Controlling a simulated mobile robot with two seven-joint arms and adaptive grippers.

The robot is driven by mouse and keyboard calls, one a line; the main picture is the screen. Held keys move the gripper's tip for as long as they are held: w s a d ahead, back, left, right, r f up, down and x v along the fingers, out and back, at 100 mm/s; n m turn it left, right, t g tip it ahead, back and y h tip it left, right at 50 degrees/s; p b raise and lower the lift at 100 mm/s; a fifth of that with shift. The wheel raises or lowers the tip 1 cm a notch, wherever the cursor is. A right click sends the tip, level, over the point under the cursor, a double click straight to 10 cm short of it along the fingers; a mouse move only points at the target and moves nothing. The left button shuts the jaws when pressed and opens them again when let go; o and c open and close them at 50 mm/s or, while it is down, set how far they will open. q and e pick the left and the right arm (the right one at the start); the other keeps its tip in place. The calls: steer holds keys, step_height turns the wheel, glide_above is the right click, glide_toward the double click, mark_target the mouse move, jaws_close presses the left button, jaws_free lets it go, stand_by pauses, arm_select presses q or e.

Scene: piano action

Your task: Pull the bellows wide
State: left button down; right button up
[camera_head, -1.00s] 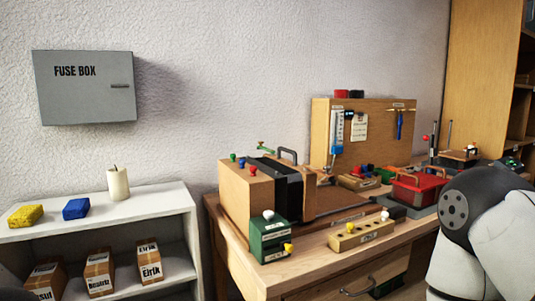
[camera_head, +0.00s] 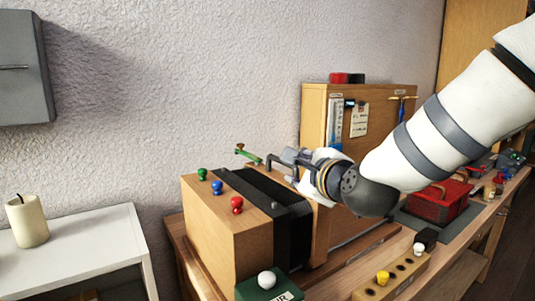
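The bellows stands on the workbench as a wooden box (camera_head: 225,235) with black pleats (camera_head: 292,240) at its right side. The pleats look narrow, pressed close together. A dark bar handle (camera_head: 277,164) rises behind the pleats. My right gripper (camera_head: 292,158) reaches in from the right, at the handle. Its fingers overlap the handle in the picture, and I cannot tell whether they are closed on it. My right wrist and arm hide part of the area to the right of the pleats. My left gripper is not in view.
Green, blue and red knobs (camera_head: 237,205) stand on the box top. A green block with a white knob (camera_head: 268,290) and a wooden peg block (camera_head: 395,280) stand in front. A tool board (camera_head: 375,120) rises behind. A red toolbox (camera_head: 437,205) is at right.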

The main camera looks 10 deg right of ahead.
steer(key=shift+w+r, duration=0.15)
steer(key=shift+w, duration=0.3)
steer(key=x, duration=1)
jaws_close()
